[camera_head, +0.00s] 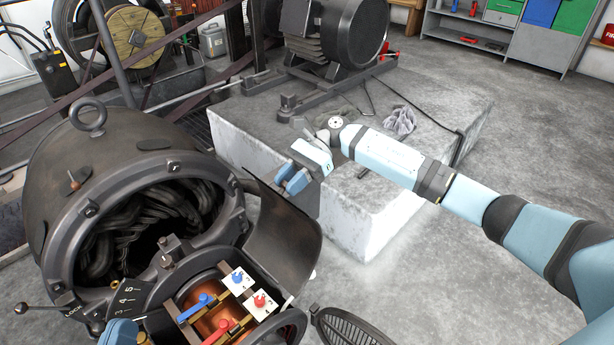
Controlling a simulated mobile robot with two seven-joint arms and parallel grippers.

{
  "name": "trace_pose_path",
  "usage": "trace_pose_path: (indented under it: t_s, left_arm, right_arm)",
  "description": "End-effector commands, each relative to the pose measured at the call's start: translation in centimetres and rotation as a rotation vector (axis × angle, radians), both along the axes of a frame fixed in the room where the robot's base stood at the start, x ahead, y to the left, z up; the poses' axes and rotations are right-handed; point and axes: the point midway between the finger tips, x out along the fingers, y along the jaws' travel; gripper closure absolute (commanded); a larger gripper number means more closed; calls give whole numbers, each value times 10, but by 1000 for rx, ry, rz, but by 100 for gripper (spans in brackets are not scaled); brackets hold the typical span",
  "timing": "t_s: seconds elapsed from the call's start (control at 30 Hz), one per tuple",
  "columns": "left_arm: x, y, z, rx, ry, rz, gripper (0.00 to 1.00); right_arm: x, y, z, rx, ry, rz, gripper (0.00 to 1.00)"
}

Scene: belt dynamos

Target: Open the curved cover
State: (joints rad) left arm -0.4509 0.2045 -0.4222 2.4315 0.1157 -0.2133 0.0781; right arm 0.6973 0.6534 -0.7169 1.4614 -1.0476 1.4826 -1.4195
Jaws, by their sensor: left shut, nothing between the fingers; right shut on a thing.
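The curved cover (283,238) is a dark metal plate standing out to the right of the round opening of the dynamo housing (95,160). The opening is uncovered and shows dark coiled windings (135,220) inside. My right gripper (285,184), light blue, reaches in from the right and is shut at the cover's upper edge; its fingertips partly hide the contact. My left gripper (125,334) shows only in part at the bottom left edge, near the lever and the numbered plate (126,296). It is shut and empty.
Below the opening are a copper commutator (207,308) and blue and red brush holders with white tags (237,280). A dark slotted grille (350,328) lies on the floor at the bottom. A concrete plinth (365,225) bearing a motor stands behind the cover.

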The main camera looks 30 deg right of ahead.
Motion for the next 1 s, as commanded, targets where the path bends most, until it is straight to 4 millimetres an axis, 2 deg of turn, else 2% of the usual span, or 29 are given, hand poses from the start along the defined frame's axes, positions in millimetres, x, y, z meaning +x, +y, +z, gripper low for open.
trace_pose_path:
  t_s: [0.13, 0.47, 0.5, 0.57, 0.87, 1.0]
  left_arm:
    - [-1, 0, 2, -6, -8, 4, 100]
    - [-1, 0, 2, -6, -8, 5, 100]
    - [-1, 0, 2, -6, -8, 5, 100]
    - [-1, 0, 3, -7, -9, 5, 100]
    - [-1, 0, 5, -9, -10, 4, 100]
    - [-1, 1, 9, -10, -17, 6, 100]
  right_arm:
    - [-6, 16, 6, -58, -20, 1, 100]
    - [-6, 18, 6, -64, -22, 0, 100]
    - [-7, 18, 6, -64, -22, 0, 64]
    - [-6, 18, 6, -64, -22, 0, 50]
    - [-6, 16, 7, -65, -22, -1, 49]
    - [0, 3, 14, -66, -23, -3, 49]
